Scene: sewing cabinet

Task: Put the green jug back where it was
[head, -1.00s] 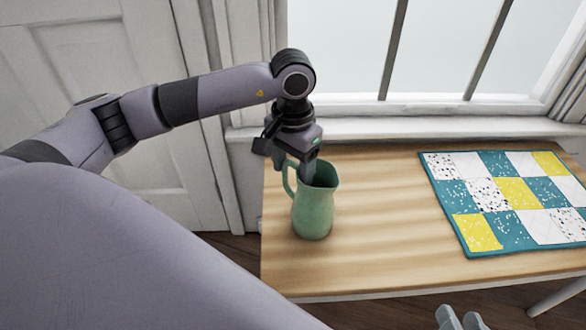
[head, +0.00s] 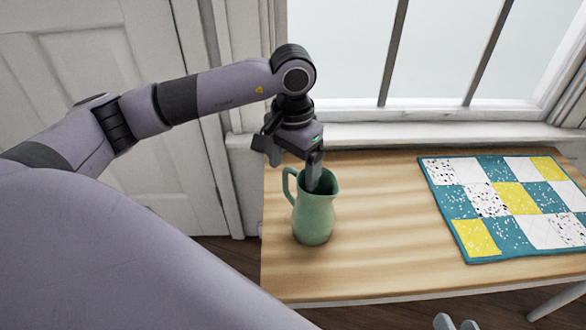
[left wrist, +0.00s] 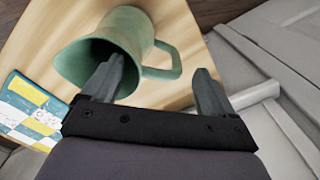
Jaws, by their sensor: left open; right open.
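The green jug (head: 313,219) stands upright on the left part of the wooden table in the head view, its handle toward the left. In the left wrist view the jug (left wrist: 125,30) shows its open mouth and handle. In the left wrist view my left gripper (left wrist: 158,75) has one finger over the jug's mouth and the other outside, beyond the handle. I cannot tell whether a finger touches the jug. My right gripper (head: 456,323) is open at the bottom edge of the head view, only its fingertips showing.
A patchwork quilt piece (head: 507,202) in teal, yellow and white lies on the right part of the wooden table (head: 385,240). The tabletop between it and the jug is clear. A window (head: 440,50) is behind, and a white door (head: 90,60) is at left.

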